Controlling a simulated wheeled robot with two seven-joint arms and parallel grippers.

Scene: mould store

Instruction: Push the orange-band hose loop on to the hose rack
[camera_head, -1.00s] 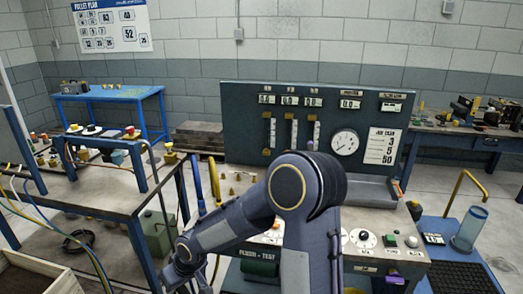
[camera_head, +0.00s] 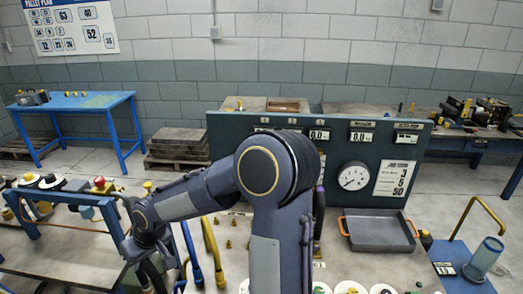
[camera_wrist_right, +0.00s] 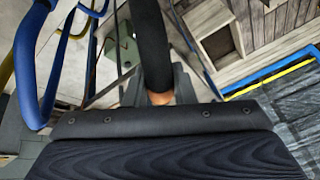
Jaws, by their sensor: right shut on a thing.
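My right gripper (camera_head: 156,277) is low at the left of the head view, below my bent right arm, and only partly shows at the lower edge. In the right wrist view it is shut on a black hose with an orange band (camera_wrist_right: 159,98), the orange-band hose loop. The black hose (camera_wrist_right: 149,45) runs up and away from the jaws; the rest of the loop is hidden. I cannot make out the hose rack clearly. A blue hose (camera_head: 191,252) and a yellow hose (camera_head: 212,250) stand just right of the gripper. My left gripper is not in view.
A blue-framed bench (camera_head: 75,212) with knobs is at left. In the wrist view, a wooden crate (camera_wrist_right: 215,35) lies at upper right.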

